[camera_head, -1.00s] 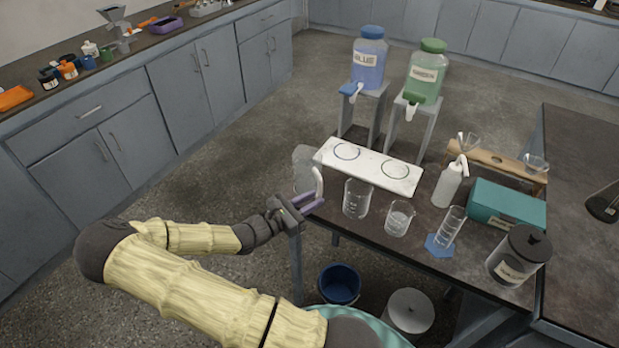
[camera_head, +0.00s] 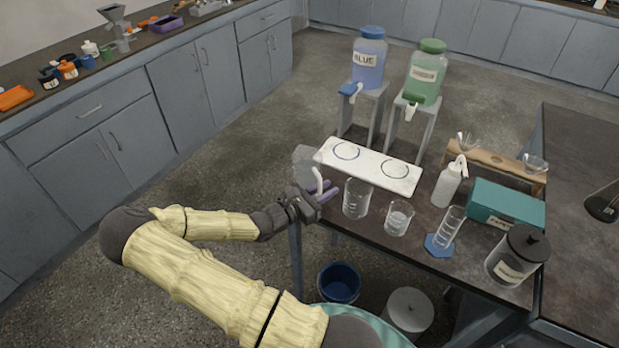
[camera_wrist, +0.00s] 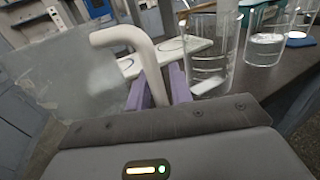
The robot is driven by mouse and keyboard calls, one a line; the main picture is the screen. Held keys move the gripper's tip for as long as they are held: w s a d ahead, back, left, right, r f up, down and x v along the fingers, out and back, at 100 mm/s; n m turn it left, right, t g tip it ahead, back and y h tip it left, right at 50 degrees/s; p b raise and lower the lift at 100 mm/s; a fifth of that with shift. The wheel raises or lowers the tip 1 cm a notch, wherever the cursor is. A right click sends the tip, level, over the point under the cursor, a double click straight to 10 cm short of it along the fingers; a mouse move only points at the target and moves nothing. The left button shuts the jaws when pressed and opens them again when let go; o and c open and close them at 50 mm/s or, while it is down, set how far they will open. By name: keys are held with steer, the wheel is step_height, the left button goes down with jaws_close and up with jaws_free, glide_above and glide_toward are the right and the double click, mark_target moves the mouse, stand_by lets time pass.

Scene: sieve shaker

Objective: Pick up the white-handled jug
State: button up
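The white-handled jug (camera_head: 304,160) is clear and stands upright at the left end of the dark table, beside the white board. Its white handle (camera_head: 318,181) faces my gripper. In the wrist view the clear jug body (camera_wrist: 65,75) is at left and the bent white handle (camera_wrist: 148,62) runs down between my purple fingers. My gripper (camera_head: 325,190) is at the handle, with one finger (camera_wrist: 137,96) on its left and the other (camera_wrist: 179,84) on its right. Whether the fingers press on the handle cannot be told. The handle's lower part is hidden by my gripper.
A glass beaker (camera_head: 356,198) stands close to the right of my gripper; a second beaker (camera_head: 398,218) is further right. The white board (camera_head: 370,168) with two rings lies behind. Blue (camera_head: 368,62) and green (camera_head: 424,75) dispensers stand at the back. A blue bucket (camera_head: 340,284) is below.

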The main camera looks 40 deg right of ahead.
steer(key=shift+c, duration=0.4)
jaws_close()
steer(key=shift+r, duration=0.25)
step_height(320, 180, up, 10)
steer(key=shift+f+p, duration=0.2)
steer(key=shift+p, duration=0.25)
stand_by(0.5)
stand_by(0.6)
